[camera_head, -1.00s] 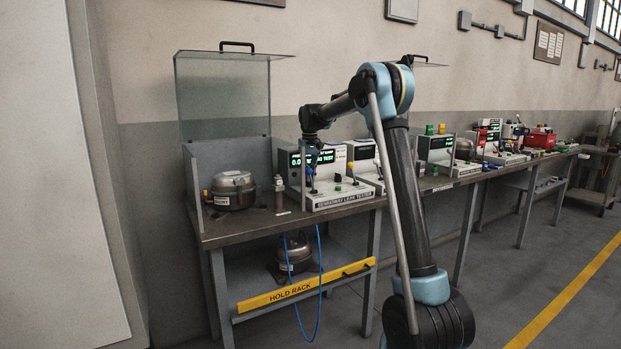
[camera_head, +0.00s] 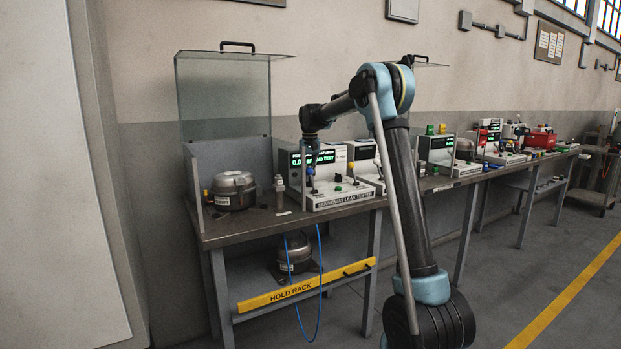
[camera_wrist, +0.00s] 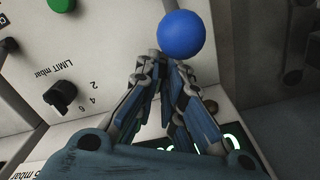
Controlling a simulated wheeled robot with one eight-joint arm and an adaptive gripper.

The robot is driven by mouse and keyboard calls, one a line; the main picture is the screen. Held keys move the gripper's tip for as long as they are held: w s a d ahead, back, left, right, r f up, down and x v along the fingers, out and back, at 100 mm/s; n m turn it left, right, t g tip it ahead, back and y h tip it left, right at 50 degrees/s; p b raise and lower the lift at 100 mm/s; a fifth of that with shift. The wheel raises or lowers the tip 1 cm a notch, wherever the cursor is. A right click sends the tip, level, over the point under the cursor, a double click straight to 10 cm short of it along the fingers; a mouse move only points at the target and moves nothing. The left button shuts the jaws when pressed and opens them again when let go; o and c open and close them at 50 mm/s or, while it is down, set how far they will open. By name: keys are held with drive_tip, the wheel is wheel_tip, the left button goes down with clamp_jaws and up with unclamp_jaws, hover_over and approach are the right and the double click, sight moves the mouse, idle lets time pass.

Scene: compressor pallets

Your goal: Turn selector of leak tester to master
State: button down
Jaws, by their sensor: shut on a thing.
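The leak tester (camera_head: 342,192) is a pale box with a sloped front panel and a green-lit display, standing on the bench. My gripper (camera_head: 311,160) reaches down in front of its display. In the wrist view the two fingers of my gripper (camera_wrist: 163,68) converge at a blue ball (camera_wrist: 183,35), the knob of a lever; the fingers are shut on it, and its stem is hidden. A black LIMIT mbar dial (camera_wrist: 62,97) and a green button (camera_wrist: 37,45) are on the panel to the left. No selector label reading master is legible.
A compressor (camera_head: 234,190) sits to the left on the bench, with a metal cylinder (camera_head: 279,194) between it and the tester. A clear guard (camera_head: 222,95) stands open behind. More test units line the bench to the right. A blue hose (camera_head: 320,270) hangs below.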

drive_tip(key=c, duration=2)
unclamp_jaws()
drive_tip(key=shift+r, duration=0.1)
wheel_tip(320, 180, up, 12)
drive_tip(key=shift+w, duration=0.15)
drive_tip(key=shift+d, duration=0.1)
